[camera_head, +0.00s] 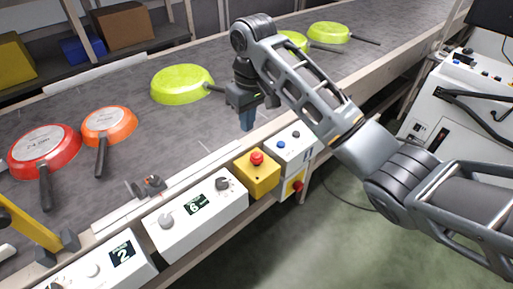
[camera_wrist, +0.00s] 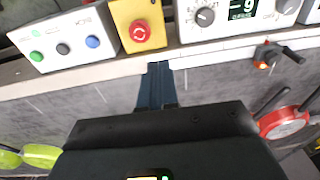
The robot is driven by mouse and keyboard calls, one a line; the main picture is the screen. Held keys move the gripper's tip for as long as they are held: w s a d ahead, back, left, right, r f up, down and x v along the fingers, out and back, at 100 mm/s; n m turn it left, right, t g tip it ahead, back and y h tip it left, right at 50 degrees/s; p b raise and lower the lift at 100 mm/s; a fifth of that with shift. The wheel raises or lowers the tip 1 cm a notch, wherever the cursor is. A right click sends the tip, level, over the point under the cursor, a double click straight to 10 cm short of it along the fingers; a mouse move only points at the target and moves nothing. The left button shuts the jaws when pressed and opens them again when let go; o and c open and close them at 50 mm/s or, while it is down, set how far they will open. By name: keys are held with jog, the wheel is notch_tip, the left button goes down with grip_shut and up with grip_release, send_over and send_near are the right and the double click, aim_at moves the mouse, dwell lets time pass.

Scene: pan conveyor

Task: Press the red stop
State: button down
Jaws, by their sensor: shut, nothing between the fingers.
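The red stop button (camera_head: 257,158) sits on top of a yellow box mounted on the front rail of the conveyor (camera_head: 60,110). In the wrist view the red button (camera_wrist: 139,33) shows on its yellow box (camera_wrist: 140,10), just above the fingertips in the picture. My gripper (camera_head: 247,122) is shut and empty, pointing down behind the button, over the conveyor's near edge. The shut fingers also show in the wrist view (camera_wrist: 157,80). The fingertips are apart from the button.
A white box with blue and black buttons (camera_head: 293,145) stands right of the yellow box; a dial box (camera_head: 190,215) stands left. Another red button (camera_head: 298,186) sits lower right. Green (camera_head: 182,84), orange (camera_head: 108,125) and red (camera_head: 44,150) pans lie upside down on the belt.

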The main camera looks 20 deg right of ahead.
aim_at(257, 157)
jog(key=d+r, duration=0.1)
jog(key=d+r+h, duration=0.1)
jog(key=shift+w+d+r+g, duration=0.25)
jog(key=shift+d+r+g, duration=0.05)
jog(key=shift+r, duration=0.05)
notch_tip(257, 157, down, 14)
jog(key=shift+f, duration=0.1)
dwell(0.6)
jog(key=shift+f, duration=0.75)
jog(key=shift+s+f, duration=0.2)
jog(key=shift+f, duration=0.35)
jog(key=r+p, duration=0.1)
jog(key=r, duration=0.1)
jog(key=r+p, duration=0.3)
jog(key=shift+w+r, duration=0.3)
jog(key=shift+r, duration=0.1)
notch_tip(257, 157, up, 10)
jog(key=b, duration=0.1)
